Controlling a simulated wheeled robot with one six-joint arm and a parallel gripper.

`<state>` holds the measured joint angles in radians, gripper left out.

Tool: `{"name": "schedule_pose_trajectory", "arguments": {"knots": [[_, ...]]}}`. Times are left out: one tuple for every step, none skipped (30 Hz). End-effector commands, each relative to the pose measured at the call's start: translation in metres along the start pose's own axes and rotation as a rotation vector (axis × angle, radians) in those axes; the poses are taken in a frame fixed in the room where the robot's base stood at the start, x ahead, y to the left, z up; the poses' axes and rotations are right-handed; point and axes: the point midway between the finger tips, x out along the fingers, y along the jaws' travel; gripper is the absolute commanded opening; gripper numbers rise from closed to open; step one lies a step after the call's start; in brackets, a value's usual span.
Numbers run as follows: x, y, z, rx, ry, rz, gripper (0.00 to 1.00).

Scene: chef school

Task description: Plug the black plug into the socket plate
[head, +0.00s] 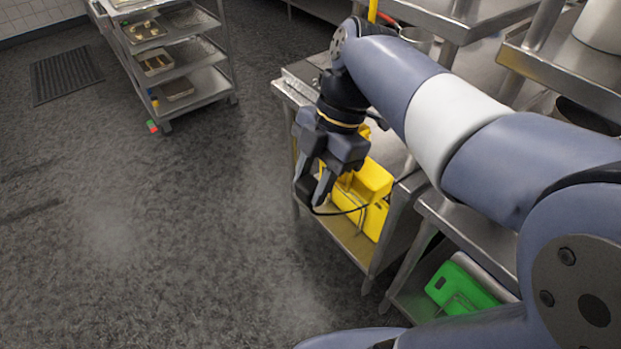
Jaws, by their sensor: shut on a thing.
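My gripper (313,190) hangs fingers-down in front of the steel bench. It is shut on a small dark thing at its fingertips, the black plug (308,190), which is mostly hidden by the fingers. A thin black cable (345,212) runs from the fingertips to the right, past the yellow containers. I cannot make out the socket plate in this view; my arm covers much of the bench behind.
Yellow containers (372,178) stand on the lower shelf of the steel bench (355,243), close behind my gripper. A tray trolley (195,88) stands at upper left.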

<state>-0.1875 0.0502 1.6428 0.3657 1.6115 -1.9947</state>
Motion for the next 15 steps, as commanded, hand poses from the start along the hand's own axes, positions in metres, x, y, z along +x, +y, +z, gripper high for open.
{"name": "schedule_pose_trajectory", "arguments": {"knots": [[-0.0005, 0.0001, 0.0009, 0.001, 0.0, 0.0, 0.09], [-0.0007, 0.0001, 0.0013, 0.001, 0.0, 0.0, 0.09], [-0.0009, 0.0001, 0.0018, 0.001, 0.0, 0.0, 0.09], [-0.0011, 0.0001, 0.0022, 0.001, 0.0, 0.0, 0.09], [-0.0012, 0.0001, 0.0026, 0.001, 0.0, 0.0, 0.09], [-0.0015, 0.0002, 0.0032, 0.001, 0.0, 0.0, 0.09], [-0.0016, 0.0002, 0.0036, 0.001, 0.0, 0.0, 0.09], [-0.0018, 0.0002, 0.004, 0.001, 0.0, 0.0, 0.09], [-0.002, 0.0002, 0.0045, 0.001, 0.0, 0.0, 0.09], [-0.0021, 0.0002, 0.0049, 0.0, 0.0, 0.0, 0.09], [-0.0023, 0.0002, 0.0053, 0.0, 0.0, 0.0, 0.09], [-0.0025, 0.0002, 0.0058, 0.0, 0.0, 0.0, 0.09], [-0.0027, 0.0002, 0.0063, 0.0, 0.0, 0.0, 0.09], [-0.0029, 0.0002, 0.0067, 0.0, 0.0, 0.0, 0.09], [-0.0031, 0.0002, 0.0073, 0.0, 0.0, 0.0, 0.09]]}}
